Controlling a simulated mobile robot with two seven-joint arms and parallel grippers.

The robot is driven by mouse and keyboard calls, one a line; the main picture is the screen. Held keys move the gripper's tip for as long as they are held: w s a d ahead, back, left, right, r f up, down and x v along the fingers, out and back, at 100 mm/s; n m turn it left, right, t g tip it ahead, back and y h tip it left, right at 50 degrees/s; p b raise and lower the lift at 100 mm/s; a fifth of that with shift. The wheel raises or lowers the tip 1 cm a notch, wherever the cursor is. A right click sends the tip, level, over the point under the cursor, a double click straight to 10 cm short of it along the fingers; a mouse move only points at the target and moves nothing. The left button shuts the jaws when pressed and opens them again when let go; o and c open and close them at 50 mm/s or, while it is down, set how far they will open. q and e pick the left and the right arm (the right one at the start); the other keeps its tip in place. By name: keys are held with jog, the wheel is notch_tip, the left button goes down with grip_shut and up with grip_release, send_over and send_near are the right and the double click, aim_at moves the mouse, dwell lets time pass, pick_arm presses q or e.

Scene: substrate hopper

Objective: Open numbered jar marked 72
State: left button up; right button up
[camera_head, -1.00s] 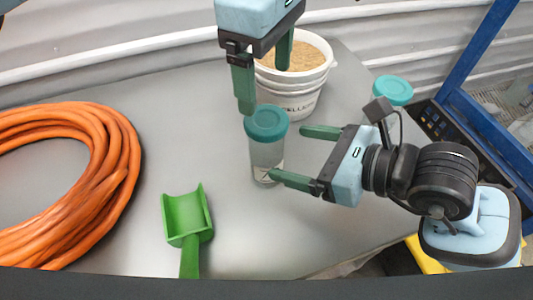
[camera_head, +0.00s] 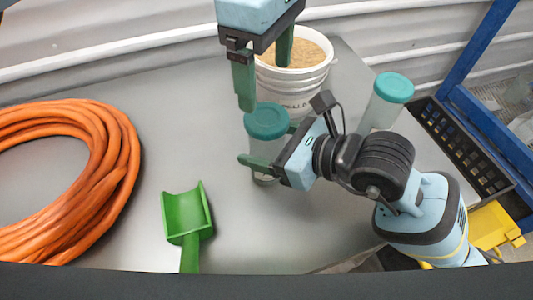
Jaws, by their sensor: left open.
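A clear jar (camera_head: 262,150) with a teal lid (camera_head: 267,121) stands upright mid-table. A second teal-lidded jar (camera_head: 379,113) stands to the right. I cannot read a number on either. My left gripper (camera_head: 264,75) is open and empty, pointing down above and behind the near jar's lid. My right gripper (camera_head: 268,146) reaches in from the right at body height, with one finger in front of the near jar and the other behind its right side. Its fingers look apart; whether they touch the jar is hidden.
A white bucket (camera_head: 296,101) of tan granules stands behind the near jar. A green scoop (camera_head: 186,216) lies front left, and a coiled orange hose (camera_head: 120,165) is at far left. A black crate (camera_head: 470,150) and blue frame (camera_head: 490,125) are at right. The table between hose and jar is clear.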

aim_at(266, 116)
jog(key=c, duration=1.2)
pick_arm(q)
jog(key=shift+c, duration=1)
pick_arm(e)
grip_shut()
pick_arm(q)
jog(key=m, duration=0.5)
jog(key=shift+r, duration=0.1)
jog(key=m, duration=1.2)
jog(key=shift+r, duration=0.1)
jog(key=m, duration=0.5)
jog(key=shift+m, duration=0.3)
jog(key=shift+f, duration=3.95)
jog(key=shift+c, duration=0.3)
